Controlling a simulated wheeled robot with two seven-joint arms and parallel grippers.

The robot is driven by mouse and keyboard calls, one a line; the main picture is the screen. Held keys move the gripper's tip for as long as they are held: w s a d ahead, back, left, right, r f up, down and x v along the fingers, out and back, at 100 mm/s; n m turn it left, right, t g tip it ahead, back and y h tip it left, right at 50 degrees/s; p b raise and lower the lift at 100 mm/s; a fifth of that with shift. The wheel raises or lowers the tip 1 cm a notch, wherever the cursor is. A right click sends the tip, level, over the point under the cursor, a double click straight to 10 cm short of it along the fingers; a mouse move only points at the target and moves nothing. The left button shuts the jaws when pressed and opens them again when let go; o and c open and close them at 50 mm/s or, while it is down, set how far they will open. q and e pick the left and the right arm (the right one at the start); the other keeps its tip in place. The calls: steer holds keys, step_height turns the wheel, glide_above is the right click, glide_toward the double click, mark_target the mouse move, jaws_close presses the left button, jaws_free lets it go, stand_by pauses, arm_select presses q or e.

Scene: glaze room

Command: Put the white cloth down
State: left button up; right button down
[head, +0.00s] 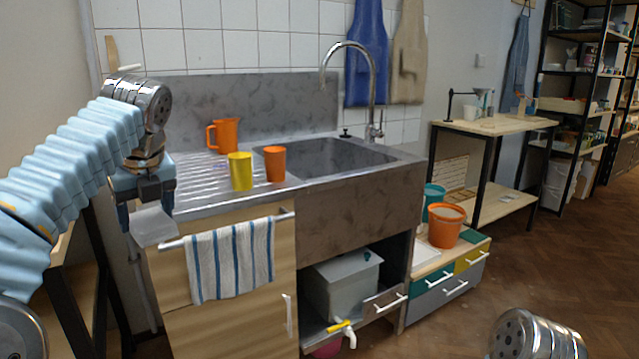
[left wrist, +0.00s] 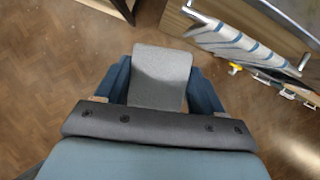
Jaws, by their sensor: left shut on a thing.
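The white cloth (head: 152,226) looks like a small, flat, pale grey-white piece and hangs below my left gripper (head: 146,196) in the head view. My left gripper is shut on its upper end, in front of the left end of the sink unit. In the left wrist view the cloth (left wrist: 160,78) sticks out between the two blue fingers (left wrist: 158,88), with wooden floor beneath it. Its gripped end is hidden by the gripper. My right gripper is not in view; only a metal part of my arm shows at the bottom right.
A blue-striped towel (head: 231,260) hangs on the rail just right of the cloth. On the steel drainboard (head: 190,172) stand an orange jug (head: 228,134), a yellow cup (head: 240,171) and an orange cup (head: 275,164). The sink basin (head: 325,157) looks empty. An orange bucket (head: 446,225) stands farther right.

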arm_select(q)
steer(key=w+d+f+n+g+y, duration=0.1)
steer(key=w+d+f+n+g, duration=0.15)
steer(key=f+n, duration=0.6)
steer(key=w+d+f+n+g, duration=0.1)
steer(key=d+f+n+g, duration=0.15)
steer(key=f, duration=1.15)
steer(key=s+d+f+n+g+h, duration=0.1)
steer(key=s+f+n, duration=0.3)
steer(key=f, duration=0.3)
steer(key=s+d+f+n+g+h, duration=0.1)
steer(key=s+d+f+n, duration=0.1)
steer(key=s+f+n, duration=0.2)
steer(key=s+d+f+n+h, duration=0.2)
steer(key=s+f+n, duration=0.1)
steer(key=f+n, duration=0.5)
step_height(320, 180, down, 4)
steer(key=shift+s+r+g, duration=0.15)
steer(key=shift+s+g, duration=0.25)
steer(key=shift+a, duration=0.1)
